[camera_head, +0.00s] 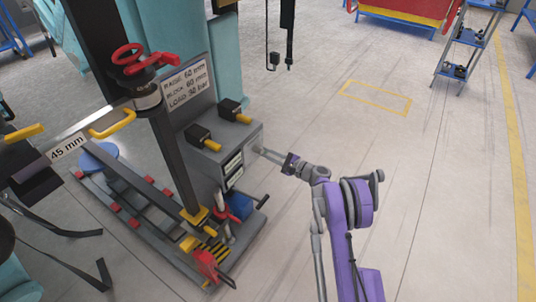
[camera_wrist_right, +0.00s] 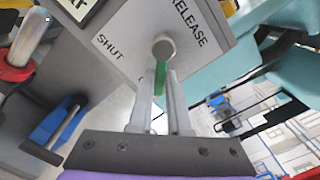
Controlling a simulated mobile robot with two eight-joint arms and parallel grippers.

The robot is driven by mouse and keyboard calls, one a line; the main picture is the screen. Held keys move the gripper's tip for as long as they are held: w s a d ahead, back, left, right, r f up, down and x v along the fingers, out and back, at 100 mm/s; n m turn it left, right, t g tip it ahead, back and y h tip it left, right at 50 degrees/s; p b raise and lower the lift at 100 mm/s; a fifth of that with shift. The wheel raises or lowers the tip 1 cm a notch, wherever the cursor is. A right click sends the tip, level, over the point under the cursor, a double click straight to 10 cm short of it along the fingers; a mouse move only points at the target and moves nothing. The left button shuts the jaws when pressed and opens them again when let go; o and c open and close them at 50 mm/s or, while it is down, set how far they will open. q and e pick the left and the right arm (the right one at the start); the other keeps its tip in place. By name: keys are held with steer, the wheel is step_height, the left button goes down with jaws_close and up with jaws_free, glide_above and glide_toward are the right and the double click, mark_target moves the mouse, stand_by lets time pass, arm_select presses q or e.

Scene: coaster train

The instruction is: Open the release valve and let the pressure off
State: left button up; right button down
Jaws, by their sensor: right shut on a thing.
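The release valve shows in the right wrist view as a round grey hub (camera_wrist_right: 163,46) with a green lever (camera_wrist_right: 159,82) hanging below it. It sits on a grey plate (camera_wrist_right: 125,28) marked SHUT on the left and RELEASE at the upper right. The lever points down, toward my gripper. My right gripper (camera_wrist_right: 161,80) is shut on the green lever, one finger on each side. In the head view the right gripper (camera_head: 263,152) reaches the right side of the grey cabinet (camera_head: 233,140); the valve is hidden there.
A black-handled lever (camera_head: 262,201) juts out low at the cabinet. The floor (camera_head: 440,190) to the right is clear.

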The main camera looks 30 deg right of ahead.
steer(key=c, duration=0.9)
jaws_free()
steer(key=shift+o, duration=0.2)
steer(key=shift+s, duration=0.1)
steer(key=p+v, duration=0.1)
steer(key=v, duration=0.9)
steer(key=shift+s+d, duration=0.15)
steer(key=shift+s, duration=0.2)
